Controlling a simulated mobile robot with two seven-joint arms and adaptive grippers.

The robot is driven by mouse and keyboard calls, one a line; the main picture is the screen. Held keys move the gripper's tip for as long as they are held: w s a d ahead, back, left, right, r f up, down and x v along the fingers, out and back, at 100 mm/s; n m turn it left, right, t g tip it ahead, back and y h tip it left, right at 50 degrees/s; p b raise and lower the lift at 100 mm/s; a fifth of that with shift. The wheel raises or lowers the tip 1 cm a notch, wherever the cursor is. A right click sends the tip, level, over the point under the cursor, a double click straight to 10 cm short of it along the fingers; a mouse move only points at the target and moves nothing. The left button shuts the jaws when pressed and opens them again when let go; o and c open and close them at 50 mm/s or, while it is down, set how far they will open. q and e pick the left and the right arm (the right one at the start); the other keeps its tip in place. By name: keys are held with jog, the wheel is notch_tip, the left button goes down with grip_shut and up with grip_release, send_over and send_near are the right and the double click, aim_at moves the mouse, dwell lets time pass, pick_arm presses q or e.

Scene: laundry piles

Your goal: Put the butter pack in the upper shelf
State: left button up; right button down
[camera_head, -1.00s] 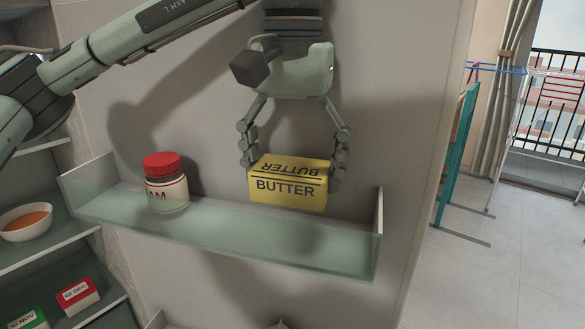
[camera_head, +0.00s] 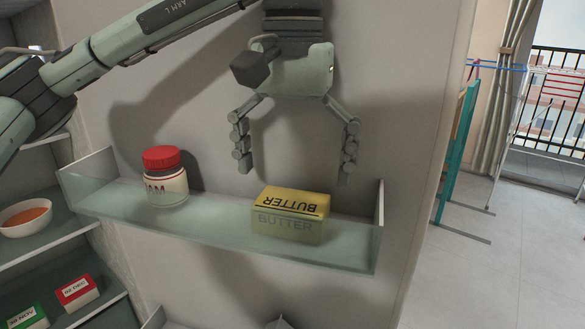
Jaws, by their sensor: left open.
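The yellow butter pack (camera_head: 289,214) rests on the glass-fronted shelf (camera_head: 190,231) fixed to the wall. Its lower part shows through the clear front panel. My left gripper (camera_head: 294,172) is open and empty, with its fingertips above and to either side of the butter pack, apart from it. A jam jar (camera_head: 166,185) with a red lid stands on the same shelf, left of the butter pack. My right gripper is not in view.
On the left are side shelves with a bowl of orange food (camera_head: 27,217), a red-and-white box (camera_head: 76,292) and a green-and-white box (camera_head: 27,317). The shelf between jar and butter is clear. A drying rack (camera_head: 460,140) stands at right.

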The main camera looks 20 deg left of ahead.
aim_at(293, 199)
pick_arm(q)
jog(key=shift+r, duration=0.1)
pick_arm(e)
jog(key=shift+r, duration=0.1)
pick_arm(q)
jog(key=shift+r, duration=0.25)
notch_tip(293, 199, up, 2)
jog(key=shift+p, duration=0.5)
notch_tip(293, 199, up, 11)
jog(key=p, duration=0.2)
jog(key=shift+f+p, duration=0.2)
jog(key=shift+p, duration=0.15)
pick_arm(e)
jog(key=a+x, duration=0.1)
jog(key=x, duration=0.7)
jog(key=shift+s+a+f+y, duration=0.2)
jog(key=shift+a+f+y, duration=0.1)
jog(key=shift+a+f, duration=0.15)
pick_arm(q)
jog(key=shift+s, duration=0.1)
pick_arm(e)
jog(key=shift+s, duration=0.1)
